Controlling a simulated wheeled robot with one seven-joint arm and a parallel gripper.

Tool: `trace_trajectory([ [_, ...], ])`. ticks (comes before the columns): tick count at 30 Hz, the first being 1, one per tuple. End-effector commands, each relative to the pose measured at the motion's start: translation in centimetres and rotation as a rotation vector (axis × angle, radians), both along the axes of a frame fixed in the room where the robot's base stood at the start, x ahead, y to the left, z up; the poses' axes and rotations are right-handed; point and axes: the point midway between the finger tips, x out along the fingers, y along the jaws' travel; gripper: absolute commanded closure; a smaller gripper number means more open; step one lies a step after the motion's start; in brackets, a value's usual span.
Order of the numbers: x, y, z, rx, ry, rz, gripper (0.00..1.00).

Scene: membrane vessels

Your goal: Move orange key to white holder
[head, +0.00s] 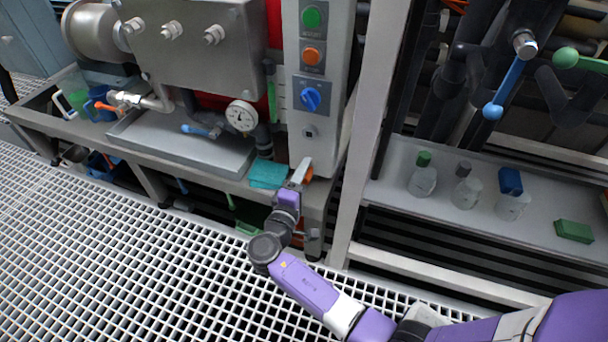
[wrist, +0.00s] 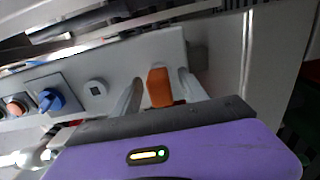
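The orange key (wrist: 160,87) shows between the two fingers of my gripper (wrist: 160,80) in the wrist view, with a narrow gap on each side. My gripper looks open around it, not closed on it. In the head view my gripper (head: 301,174) is at the foot of the pale control cabinet, and the orange key (head: 308,175) shows just beside its fingers, partly hidden. What the key rests on is hidden. A small pale square fitting with a dark centre (head: 309,131) is low on the cabinet front, also in the wrist view (wrist: 96,88); I cannot tell whether it is the white holder.
The cabinet carries a blue knob (head: 311,97), an orange button (head: 312,56) and a green button (head: 312,18). Bottles (head: 423,180) stand on the right shelf, beyond a pale upright post (head: 362,130).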

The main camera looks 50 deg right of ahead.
Motion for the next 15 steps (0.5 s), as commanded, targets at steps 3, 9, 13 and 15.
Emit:
trace_trajectory([
  [3, 0.0, 0.0, 0.0, 0.0, 0.0, 0.0, 0.5],
  [9, -0.4, 1.1, 0.1, 0.001, 0.001, 0.002, 0.5],
  [13, -1.0, 3.0, 0.2, 0.0, 0.002, 0.005, 0.5],
  [15, -1.4, 4.1, 0.2, 0.0, 0.002, 0.004, 0.5],
])
